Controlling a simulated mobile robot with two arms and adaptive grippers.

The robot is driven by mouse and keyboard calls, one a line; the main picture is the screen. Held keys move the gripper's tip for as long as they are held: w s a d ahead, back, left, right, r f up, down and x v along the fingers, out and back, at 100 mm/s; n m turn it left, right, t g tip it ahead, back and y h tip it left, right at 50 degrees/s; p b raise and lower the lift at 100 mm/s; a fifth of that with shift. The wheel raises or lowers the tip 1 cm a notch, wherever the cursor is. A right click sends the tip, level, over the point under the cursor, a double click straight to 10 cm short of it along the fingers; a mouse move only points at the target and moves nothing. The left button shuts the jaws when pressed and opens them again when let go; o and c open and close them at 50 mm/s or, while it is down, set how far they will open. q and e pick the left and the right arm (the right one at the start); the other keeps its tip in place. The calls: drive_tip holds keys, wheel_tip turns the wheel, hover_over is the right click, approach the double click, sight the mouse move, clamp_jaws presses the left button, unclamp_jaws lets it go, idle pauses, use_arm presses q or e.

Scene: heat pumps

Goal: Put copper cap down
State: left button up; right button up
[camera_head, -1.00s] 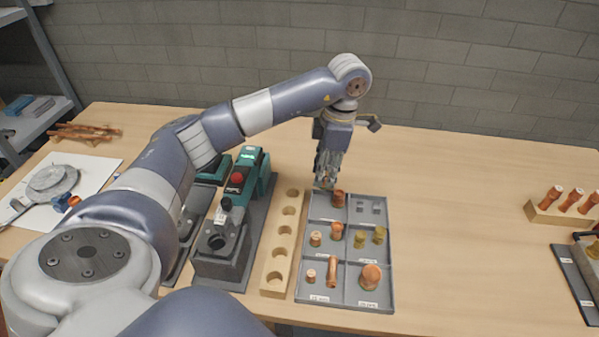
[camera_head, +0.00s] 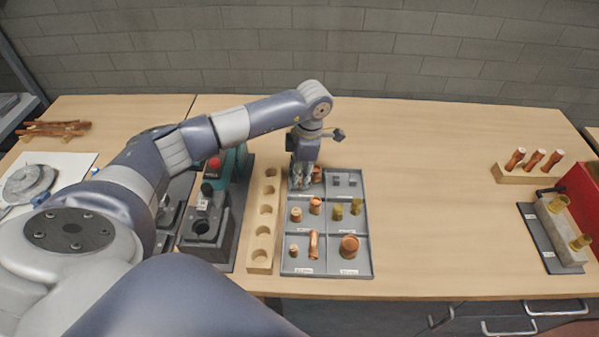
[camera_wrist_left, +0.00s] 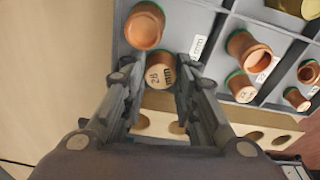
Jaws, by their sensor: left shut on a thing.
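My left gripper (camera_head: 302,183) is low over the back left compartment of the grey sorting tray (camera_head: 326,272). In the left wrist view the gripper (camera_wrist_left: 157,90) is shut on a copper cap (camera_wrist_left: 160,72), whose round end reads "28 mm". The fingers hide the held cap in the head view. Another copper cap (camera_head: 317,174) stands in the same compartment, right beside the gripper; it also shows in the wrist view (camera_wrist_left: 145,27). I cannot tell whether the held cap touches the tray floor. My right gripper is not in view.
A wooden block with holes (camera_head: 262,222) stands along the tray's left side, with a green and black machine (camera_head: 206,225) beyond it. Other compartments hold copper and brass fittings, including a large cap (camera_head: 349,247).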

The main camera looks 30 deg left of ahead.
use_arm(q)
drive_tip(key=shift+f, duration=0.25)
drive_tip(key=o, duration=0.9)
drive_tip(key=shift+r, duration=0.35)
drive_tip(key=shift+w+r, duration=0.1)
drive_tip(key=shift+r, duration=0.25)
wheel_tip(320, 180, up, 11)
drive_tip(key=d+b, duration=0.1)
drive_tip(key=b, duration=0.2)
drive_tip(key=shift+w+b, duration=0.35)
drive_tip(key=shift+b, duration=0.05)
use_arm(e)
drive_tip(key=f, duration=0.3)
drive_tip(key=shift+s+d+f, duration=0.1)
drive_tip(key=shift+d+f, duration=0.1)
drive_tip(key=shift+f, duration=0.2)
drive_tip(key=shift+a, duration=0.1)
